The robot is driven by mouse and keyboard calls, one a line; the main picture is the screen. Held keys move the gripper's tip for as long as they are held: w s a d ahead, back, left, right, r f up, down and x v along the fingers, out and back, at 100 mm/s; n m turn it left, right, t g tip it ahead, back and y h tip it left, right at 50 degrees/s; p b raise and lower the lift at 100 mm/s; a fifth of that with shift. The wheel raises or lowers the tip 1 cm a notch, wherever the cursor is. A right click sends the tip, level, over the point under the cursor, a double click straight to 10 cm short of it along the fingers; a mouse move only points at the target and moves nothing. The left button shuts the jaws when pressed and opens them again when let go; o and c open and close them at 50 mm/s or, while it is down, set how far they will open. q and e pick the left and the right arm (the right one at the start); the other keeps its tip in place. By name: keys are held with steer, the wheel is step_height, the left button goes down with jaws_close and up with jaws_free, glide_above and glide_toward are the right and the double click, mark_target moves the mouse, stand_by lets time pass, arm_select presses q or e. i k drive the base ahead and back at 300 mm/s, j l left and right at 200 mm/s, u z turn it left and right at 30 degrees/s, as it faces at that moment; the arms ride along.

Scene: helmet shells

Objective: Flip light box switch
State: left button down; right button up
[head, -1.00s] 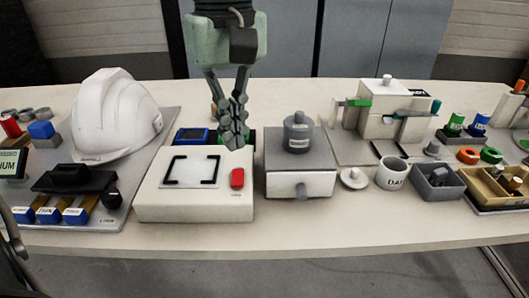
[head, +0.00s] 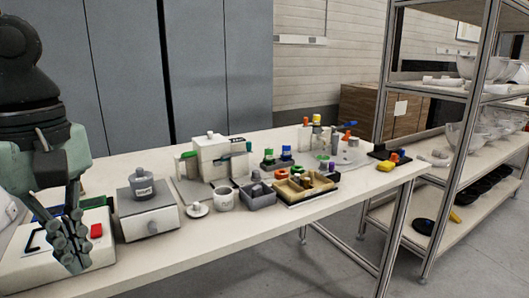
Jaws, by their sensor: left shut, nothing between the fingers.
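The light box (head: 100,255) is a low white box on the table at the lower left of the head view. Its red switch (head: 97,230) sits on the top face near the right side. My left gripper (head: 76,262) points down with its fingers together and nothing between them. Its fingers cover part of the box's top and front, just left of the red switch in the picture. A gap shows between the fingers and the switch; contact with the box cannot be told. Part of the black frame marking shows left of the fingers. My right gripper is out of view.
A white mug (head: 223,198), a grey bin (head: 258,198) and a wooden tray (head: 310,190) follow. Shelving (head: 470,195) stands at the right. The table's front strip is clear.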

mark_target(96, 230)
steer(key=k+l, duration=1.1)
steer(key=k, duration=0.1)
